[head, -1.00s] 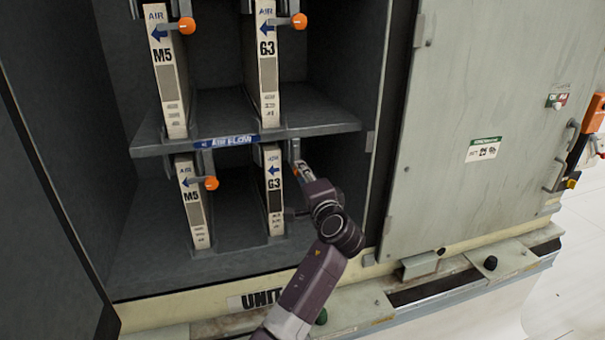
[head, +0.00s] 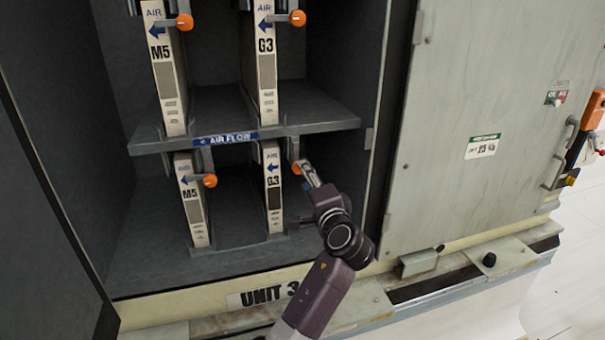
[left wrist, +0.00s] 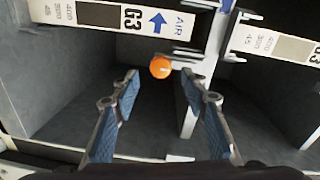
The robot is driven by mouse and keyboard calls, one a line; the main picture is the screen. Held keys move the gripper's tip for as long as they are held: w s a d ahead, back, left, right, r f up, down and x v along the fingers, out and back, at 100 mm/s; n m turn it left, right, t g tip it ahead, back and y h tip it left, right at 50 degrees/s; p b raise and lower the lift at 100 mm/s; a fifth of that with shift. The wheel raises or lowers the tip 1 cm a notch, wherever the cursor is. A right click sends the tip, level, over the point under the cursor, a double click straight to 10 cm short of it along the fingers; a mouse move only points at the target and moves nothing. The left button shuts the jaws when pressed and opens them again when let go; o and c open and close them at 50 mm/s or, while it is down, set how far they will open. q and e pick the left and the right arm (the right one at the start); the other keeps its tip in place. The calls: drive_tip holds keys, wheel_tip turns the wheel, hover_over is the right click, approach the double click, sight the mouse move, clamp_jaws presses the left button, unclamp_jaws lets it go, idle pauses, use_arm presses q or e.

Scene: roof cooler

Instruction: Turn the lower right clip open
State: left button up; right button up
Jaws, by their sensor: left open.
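The lower right clip has an orange knob (head: 297,167) on a grey bracket (head: 293,146), beside the right edge of the lower G3 filter (head: 273,190). In the left wrist view the knob (left wrist: 160,67) lies just beyond my fingertips, roughly midway between them. My left gripper (head: 307,170) reaches the clip from the lower right. In the left wrist view its two blue-padded fingers (left wrist: 161,84) are spread apart with nothing between them. Contact with the knob does not show. The clip's lever is mostly hidden in the head view. My right gripper is not in view.
The lower M5 filter (head: 191,200) and its orange-knobbed clip (head: 210,181) are to the left. The shelf (head: 325,112) runs just above the clip. The cabinet's right panel (head: 480,90) stands beside my arm. Dark free space lies right of the G3 filter.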

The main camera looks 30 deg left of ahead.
use_arm(q)
drive_tip(key=v, duration=0.8)
drive_tip(key=shift+d, duration=0.1)
